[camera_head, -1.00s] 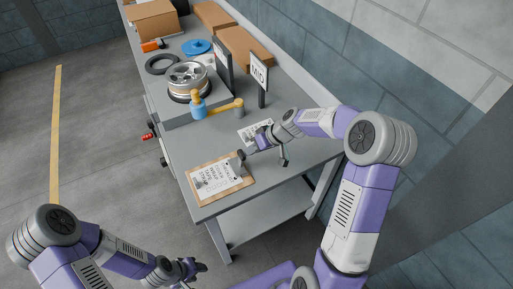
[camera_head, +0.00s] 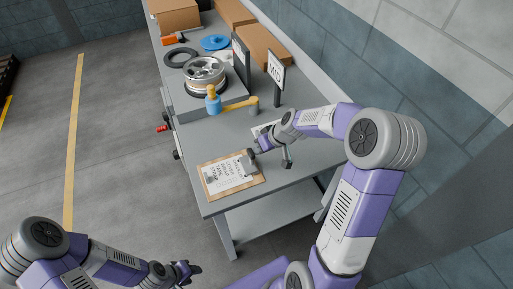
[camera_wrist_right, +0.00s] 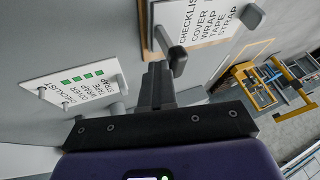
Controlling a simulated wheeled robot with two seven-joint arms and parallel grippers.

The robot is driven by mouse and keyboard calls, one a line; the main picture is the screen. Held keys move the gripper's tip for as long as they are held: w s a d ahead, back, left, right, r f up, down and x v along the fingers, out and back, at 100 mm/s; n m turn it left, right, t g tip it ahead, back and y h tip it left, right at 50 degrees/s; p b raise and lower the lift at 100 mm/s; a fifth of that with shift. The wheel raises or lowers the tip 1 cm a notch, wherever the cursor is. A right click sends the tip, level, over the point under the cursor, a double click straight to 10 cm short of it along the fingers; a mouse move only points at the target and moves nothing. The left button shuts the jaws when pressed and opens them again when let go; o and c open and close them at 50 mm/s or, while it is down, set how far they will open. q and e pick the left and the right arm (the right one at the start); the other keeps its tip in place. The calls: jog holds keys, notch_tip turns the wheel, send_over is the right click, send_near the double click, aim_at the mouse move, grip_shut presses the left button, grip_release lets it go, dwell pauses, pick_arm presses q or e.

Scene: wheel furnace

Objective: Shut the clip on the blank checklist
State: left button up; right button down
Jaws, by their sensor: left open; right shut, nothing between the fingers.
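The blank checklist is a white sheet (camera_head: 229,173) on a brown clipboard (camera_head: 208,189) near the bench's front edge. Its printed lines show in the right wrist view (camera_wrist_right: 207,25), with no green marks visible. A dark grey clip lever (camera_wrist_right: 176,60) stands at the sheet's near end there. My right gripper (camera_wrist_right: 157,72) is shut and empty, close beside this lever; I cannot tell whether they touch. In the head view the right gripper (camera_head: 256,151) is at the clipboard's right end. My left gripper (camera_head: 187,272) is open and empty, low and away from the bench.
A second checklist (camera_wrist_right: 75,82) with green marks lies beside the right gripper. A MO sign (camera_head: 276,68), a wheel (camera_head: 205,75) on a raised block, and a blue and yellow tool (camera_head: 213,103) stand farther back. Cardboard boxes (camera_head: 263,62) line the wall side.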

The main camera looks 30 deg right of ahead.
jog(key=shift+a, duration=0.45)
jog(key=shift+s+d+f+b, duration=0.1)
jog(key=shift+d+f+b, duration=0.3)
jog(key=shift+b, duration=0.25)
jog(key=shift+d, duration=0.55)
jog(key=d+b, duration=0.1)
jog(key=d, duration=0.1)
jog(key=shift+s+d+f+b, duration=0.1)
jog(key=shift+d+b, duration=0.2)
jog(key=shift+d, duration=0.05)
jog(key=p+v, duration=0.2)
jog(key=v, duration=0.8)
jog(key=shift+d, duration=0.35)
